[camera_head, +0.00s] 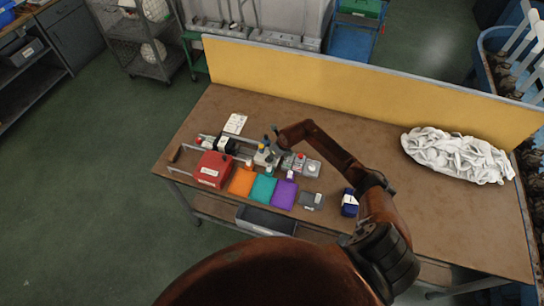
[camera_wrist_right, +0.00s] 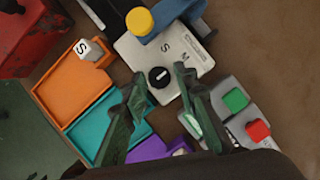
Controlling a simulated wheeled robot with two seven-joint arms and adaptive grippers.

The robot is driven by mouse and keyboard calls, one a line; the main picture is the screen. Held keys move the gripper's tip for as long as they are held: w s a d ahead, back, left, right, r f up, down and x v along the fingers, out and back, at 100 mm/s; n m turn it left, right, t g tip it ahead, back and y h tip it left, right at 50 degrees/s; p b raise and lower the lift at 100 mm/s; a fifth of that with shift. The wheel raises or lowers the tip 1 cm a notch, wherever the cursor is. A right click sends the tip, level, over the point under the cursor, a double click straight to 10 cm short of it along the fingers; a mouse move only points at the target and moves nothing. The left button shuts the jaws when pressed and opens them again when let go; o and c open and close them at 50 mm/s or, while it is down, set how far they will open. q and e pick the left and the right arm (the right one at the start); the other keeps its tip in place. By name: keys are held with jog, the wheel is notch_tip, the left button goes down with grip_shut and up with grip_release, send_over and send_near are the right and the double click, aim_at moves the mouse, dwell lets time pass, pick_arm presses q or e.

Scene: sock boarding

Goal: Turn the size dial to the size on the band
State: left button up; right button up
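The size dial (camera_wrist_right: 160,77) is a round black knob with a small white mark, on a light grey plate (camera_wrist_right: 135,50). The letters S (camera_wrist_right: 166,48) and M (camera_wrist_right: 185,57) are printed above it; I cannot tell which one the mark points at. My right gripper (camera_wrist_right: 160,75) is open, with its green fingers on either side of the dial and gaps visible. In the head view my right arm reaches over the grey devices at the back of the row. A white block marked S (camera_wrist_right: 86,47) is at the orange tray's edge. No band is clearly identifiable. My left gripper is not in view.
Orange (camera_wrist_right: 68,85), teal (camera_wrist_right: 95,125) and purple (camera_wrist_right: 150,150) trays lie beside the plate. A yellow button (camera_wrist_right: 139,20), a green button (camera_wrist_right: 235,99) and a red button (camera_wrist_right: 258,130) are close by. A red box (camera_head: 212,170) stands left; white cloth (camera_head: 455,155) lies far right.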

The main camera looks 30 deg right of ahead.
jog(key=shift+c, duration=0.5)
grip_shut()
jog(key=shift+d+f+n+b, duration=0.1)
jog(key=shift+n+b, duration=0.2)
jog(key=shift+b, duration=0.35)
jog(key=n+b, duration=0.2)
jog(key=b, duration=0.1)
jog(key=n+g+y+b, duration=0.1)
jog(key=n+b, duration=0.1)
jog(key=b, duration=0.2)
jog(key=n+y+b, duration=0.1)
jog(key=n+b, duration=0.1)
jog(key=b, duration=0.1)
jog(key=shift+w+d+f+n+b, duration=0.2)
jog(key=shift+d+n+b, duration=0.05)
jog(key=shift+n+b, duration=0.05)
jog(key=shift+r+n+g+y+b, duration=0.3)
jog(key=shift+n+g+b, duration=0.2)
jog(key=shift+n+b, duration=0.6)
jog(key=shift+o, duration=0.5)
grip_release()
